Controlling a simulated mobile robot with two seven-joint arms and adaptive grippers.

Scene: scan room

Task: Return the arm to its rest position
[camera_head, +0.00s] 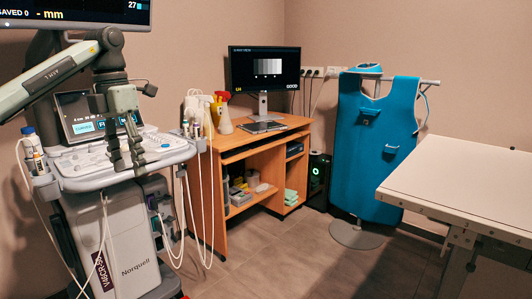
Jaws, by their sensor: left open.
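My left arm comes in from the left edge, and my left gripper (127,163) hangs with its fingers pointing down. It is open, with nothing seen between its fingers. In this view it shows in front of the control panel (90,163) of the ultrasound machine. I cannot tell how far the fingers are from the panel. My right gripper is not in view.
A bottle (32,140) stands at the machine's left side, with probes and cables at its right. A wooden desk (225,145) bears a monitor (265,68). A blue apron (370,150) hangs behind a white table (465,180). The floor (300,262) between is clear.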

